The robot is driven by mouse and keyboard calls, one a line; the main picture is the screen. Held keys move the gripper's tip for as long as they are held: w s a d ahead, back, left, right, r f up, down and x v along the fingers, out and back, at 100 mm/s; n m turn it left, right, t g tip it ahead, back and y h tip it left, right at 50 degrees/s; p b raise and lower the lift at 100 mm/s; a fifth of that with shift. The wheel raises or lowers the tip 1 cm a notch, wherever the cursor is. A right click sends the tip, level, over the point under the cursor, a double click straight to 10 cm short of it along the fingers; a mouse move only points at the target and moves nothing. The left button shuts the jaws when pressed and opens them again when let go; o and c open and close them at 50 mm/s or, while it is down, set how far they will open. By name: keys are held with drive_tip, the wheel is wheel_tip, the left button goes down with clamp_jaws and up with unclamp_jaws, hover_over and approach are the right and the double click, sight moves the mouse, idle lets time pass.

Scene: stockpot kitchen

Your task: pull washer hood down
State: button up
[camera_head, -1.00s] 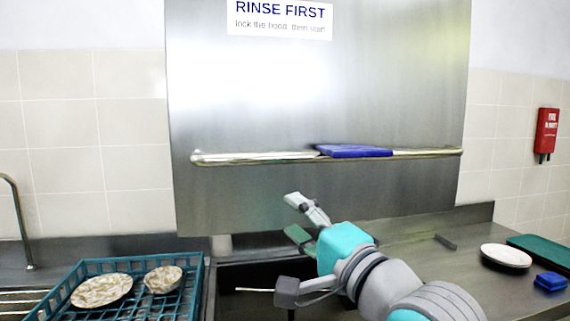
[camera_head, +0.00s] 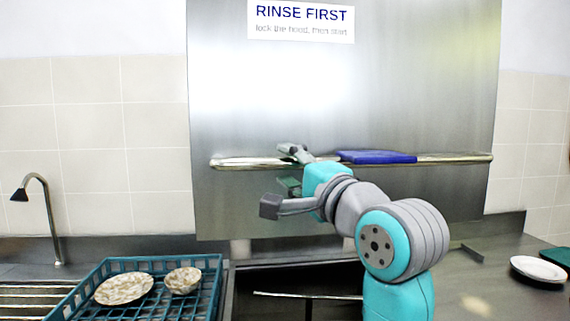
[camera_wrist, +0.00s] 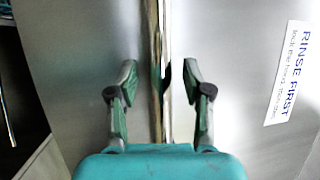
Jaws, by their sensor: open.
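The washer hood (camera_head: 240,110) is a large steel panel, raised above a dark opening in the counter. Its handle is a long horizontal bar (camera_head: 455,159) across the lower part, with a blue piece (camera_head: 378,157) on its middle. My gripper (camera_head: 291,168) is at the bar, left of the blue piece. In the wrist view my gripper (camera_wrist: 160,80) is open. The bar (camera_wrist: 155,40) runs between its two fingers, with a visible gap on each side. In the head view the fingers hide part of the bar.
A teal rack (camera_head: 215,290) with a dirty plate (camera_head: 124,288) and a bowl (camera_head: 182,280) stands at lower left. A tap (camera_head: 50,215) is at far left. A white plate (camera_head: 537,268) lies on the right counter. A "RINSE FIRST" sign (camera_head: 301,20) is on the hood.

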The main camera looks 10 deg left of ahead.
drive_tip(key=shift+x, duration=0.9)
clamp_jaws()
wheel_tip(320, 180, down, 43)
drive_tip(key=shift+r, duration=0.25)
drive_tip(key=shift+f, duration=0.1)
